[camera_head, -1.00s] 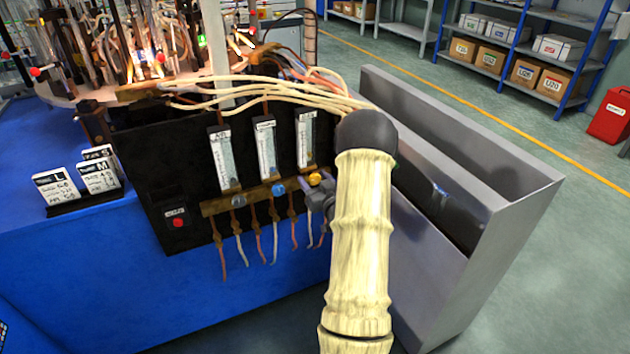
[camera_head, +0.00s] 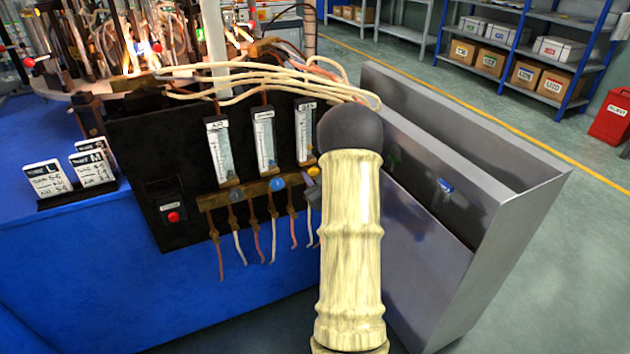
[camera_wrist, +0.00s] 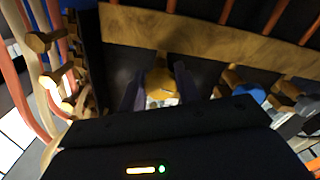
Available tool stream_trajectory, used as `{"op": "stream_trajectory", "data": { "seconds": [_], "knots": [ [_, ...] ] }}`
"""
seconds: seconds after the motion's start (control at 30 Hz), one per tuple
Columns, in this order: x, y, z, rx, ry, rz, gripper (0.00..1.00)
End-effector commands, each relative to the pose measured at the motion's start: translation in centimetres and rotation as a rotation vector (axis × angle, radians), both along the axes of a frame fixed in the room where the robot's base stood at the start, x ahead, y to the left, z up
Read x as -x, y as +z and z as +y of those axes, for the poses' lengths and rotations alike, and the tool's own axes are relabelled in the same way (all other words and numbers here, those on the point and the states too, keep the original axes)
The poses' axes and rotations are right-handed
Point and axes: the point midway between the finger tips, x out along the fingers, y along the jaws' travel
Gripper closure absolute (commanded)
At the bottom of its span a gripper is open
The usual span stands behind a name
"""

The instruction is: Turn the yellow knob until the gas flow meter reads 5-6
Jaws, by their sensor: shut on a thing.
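The yellow knob (camera_head: 313,172) is at the right end of a brass bar on the black flow meter panel, under the rightmost meter (camera_head: 305,133). A blue knob (camera_head: 277,183) and a grey knob (camera_head: 236,195) sit to its left. In the wrist view the yellow knob (camera_wrist: 162,84) lies between the two dark fingers of my gripper (camera_wrist: 158,88), which is shut on it. In the head view my arm hides most of the gripper. The meter scales are too small to read.
Pale hoses (camera_head: 270,78) run over the panel top. Thin coloured tubes (camera_head: 257,243) hang below the bar. A grey metal bin (camera_head: 500,240) stands right of the panel. Label cards (camera_head: 70,178) and a red button (camera_head: 173,217) are at left.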

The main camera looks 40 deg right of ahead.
Motion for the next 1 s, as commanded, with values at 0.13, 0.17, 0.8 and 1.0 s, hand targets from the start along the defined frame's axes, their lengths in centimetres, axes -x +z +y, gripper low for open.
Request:
{"op": "stream_trajectory", "data": {
  "seconds": [0.13, 0.17, 0.8, 1.0],
  "knots": [
    [0.0, 0.0, 0.1, 0.009, 0.001, 0.005, 0.90],
    [0.0, 0.0, 0.1, 0.008, 0.001, 0.005, 0.90],
    [0.5, 0.0, 0.1, 0.006, 0.000, 0.005, 0.46],
    [3.1, 0.1, 0.7, 0.004, -0.003, 0.005, 0.46]
  ]
}}
